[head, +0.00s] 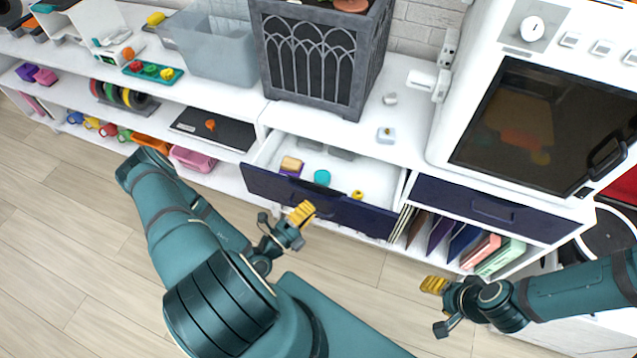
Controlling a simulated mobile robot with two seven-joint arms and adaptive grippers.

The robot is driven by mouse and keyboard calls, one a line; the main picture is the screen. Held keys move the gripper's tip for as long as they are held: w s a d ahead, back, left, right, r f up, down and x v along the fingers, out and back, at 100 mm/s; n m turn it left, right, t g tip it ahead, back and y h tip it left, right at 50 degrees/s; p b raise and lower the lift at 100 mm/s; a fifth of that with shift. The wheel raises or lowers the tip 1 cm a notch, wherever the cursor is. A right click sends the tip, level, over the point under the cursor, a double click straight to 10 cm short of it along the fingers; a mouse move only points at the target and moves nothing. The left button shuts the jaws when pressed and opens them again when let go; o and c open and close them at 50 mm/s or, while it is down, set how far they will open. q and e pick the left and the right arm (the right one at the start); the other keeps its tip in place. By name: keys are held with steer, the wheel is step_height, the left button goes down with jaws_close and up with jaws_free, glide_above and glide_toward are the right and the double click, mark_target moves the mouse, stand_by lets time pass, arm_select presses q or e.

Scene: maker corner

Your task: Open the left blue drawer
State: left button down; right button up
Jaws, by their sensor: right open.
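The left blue drawer (362,217) is pulled out of the white cabinet, and its white inside shows. In it lie a tan and purple block (291,164), a teal round piece (321,177) and a small yellow piece (357,195). My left gripper (302,213) has its yellow fingertips close to the drawer's dark blue front, covering part of it. I cannot tell whether it touches the front or how far its fingers are apart. My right gripper (434,285) is open and empty, apart from the drawers, in front of the lower shelf.
A second blue drawer (493,207) to the right is shut, under a white machine with a dark window (550,125). Books (481,250) stand below it. A grey planter (316,60) and a clear bin (215,45) stand on the counter. The wooden floor is clear.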

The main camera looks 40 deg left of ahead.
arm_select(q)
steer(key=s+d, duration=0.3)
steer(key=s, duration=0.9)
steer(key=c, duration=1.1)
jaws_free()
steer(key=shift+o, duration=0.2)
steer(key=v, duration=1.2)
